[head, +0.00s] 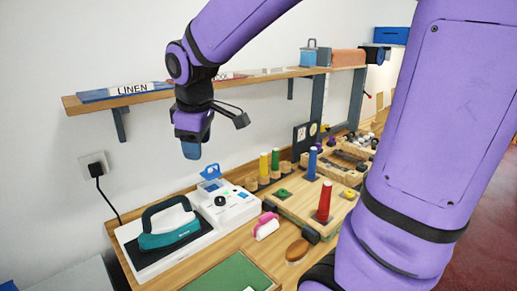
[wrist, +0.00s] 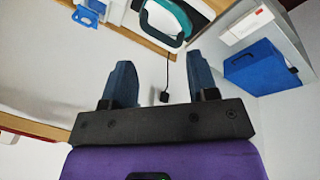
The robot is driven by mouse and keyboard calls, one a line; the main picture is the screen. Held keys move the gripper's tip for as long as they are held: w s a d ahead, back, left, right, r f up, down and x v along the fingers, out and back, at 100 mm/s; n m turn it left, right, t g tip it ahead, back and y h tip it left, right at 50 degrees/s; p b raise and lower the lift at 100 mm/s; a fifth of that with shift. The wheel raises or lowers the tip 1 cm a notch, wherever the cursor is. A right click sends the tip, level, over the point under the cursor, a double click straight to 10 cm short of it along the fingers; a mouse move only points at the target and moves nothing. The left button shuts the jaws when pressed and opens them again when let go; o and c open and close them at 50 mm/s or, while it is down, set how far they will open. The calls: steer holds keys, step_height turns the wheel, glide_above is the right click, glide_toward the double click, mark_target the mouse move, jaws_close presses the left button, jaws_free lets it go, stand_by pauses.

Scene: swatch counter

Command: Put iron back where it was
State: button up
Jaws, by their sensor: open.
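The iron (head: 169,223) is teal with a dark, arched handle. It rests flat on a black pad in a white-edged base (head: 142,268) at the left of the counter. The iron also shows partly, cut off at the top edge, in the wrist view (wrist: 180,16). My gripper (head: 191,151) hangs in the air above and behind the counter, clear of the iron. In the wrist view its two blue fingers (wrist: 161,78) are apart with nothing between them.
A white control box (head: 232,207) stands right of the iron. A shelf (head: 165,96) with fabric labels runs along the wall near my arm. A cord drops from a wall socket (head: 95,166). Spool pegs stand on a wooden board (head: 296,205). A green mat (head: 229,275) lies in front.

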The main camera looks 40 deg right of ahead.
steer(key=s+d+r+m+t, duration=0.1)
steer(key=s+m, duration=0.3)
steer(key=s, duration=0.4)
steer(key=s+d+r+m+t+y, duration=0.1)
steer(key=s+m, duration=0.3)
steer(key=s, duration=0.5)
steer(key=shift+v, duration=0.8)
steer(key=shift+w+d, duration=0.1)
steer(key=shift+w, duration=0.05)
stand_by(0.4)
